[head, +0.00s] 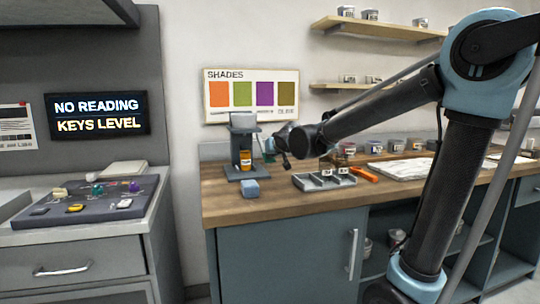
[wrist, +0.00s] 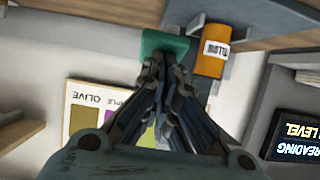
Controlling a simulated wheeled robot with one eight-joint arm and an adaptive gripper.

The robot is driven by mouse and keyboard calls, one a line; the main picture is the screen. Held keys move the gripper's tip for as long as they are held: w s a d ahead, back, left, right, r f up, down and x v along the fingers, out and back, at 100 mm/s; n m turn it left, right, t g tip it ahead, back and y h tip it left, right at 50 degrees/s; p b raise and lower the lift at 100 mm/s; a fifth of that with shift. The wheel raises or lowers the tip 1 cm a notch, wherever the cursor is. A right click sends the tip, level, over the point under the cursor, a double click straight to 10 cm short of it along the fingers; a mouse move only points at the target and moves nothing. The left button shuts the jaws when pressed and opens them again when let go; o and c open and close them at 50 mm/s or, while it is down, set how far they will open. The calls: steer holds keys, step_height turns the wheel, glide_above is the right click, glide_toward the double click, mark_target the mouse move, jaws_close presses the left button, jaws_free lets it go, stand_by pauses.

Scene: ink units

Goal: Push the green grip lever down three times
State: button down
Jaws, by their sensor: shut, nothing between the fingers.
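The green grip (wrist: 163,46) shows at the top middle of the wrist view, beside an orange-yellow bottle labelled YELLOW (wrist: 212,50). In the head view the green grip (head: 268,146) is small and partly covered, at the right side of a grey stand (head: 243,135). My gripper (wrist: 160,62) is shut and empty, with its fingertips right at the green grip's edge. I cannot tell whether they touch it. In the head view my gripper (head: 276,153) is right beside the stand. The bottle (head: 246,160) stands inside the stand.
A blue-grey block (head: 251,189) lies in front of the stand. A compartment tray (head: 322,180) and an orange-handled tool (head: 364,174) lie to the right. A key panel (head: 82,208) is on the left counter. A sign (head: 97,115) reads NO READING, KEYS LEVEL.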

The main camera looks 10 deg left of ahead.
steer(key=r+v, duration=0.1)
steer(key=v, duration=1.2)
steer(key=shift+w+a+r, duration=0.2)
steer(key=shift+w+r, duration=0.05)
steer(key=shift+w, duration=0.1)
steer(key=shift+s, duration=0.1)
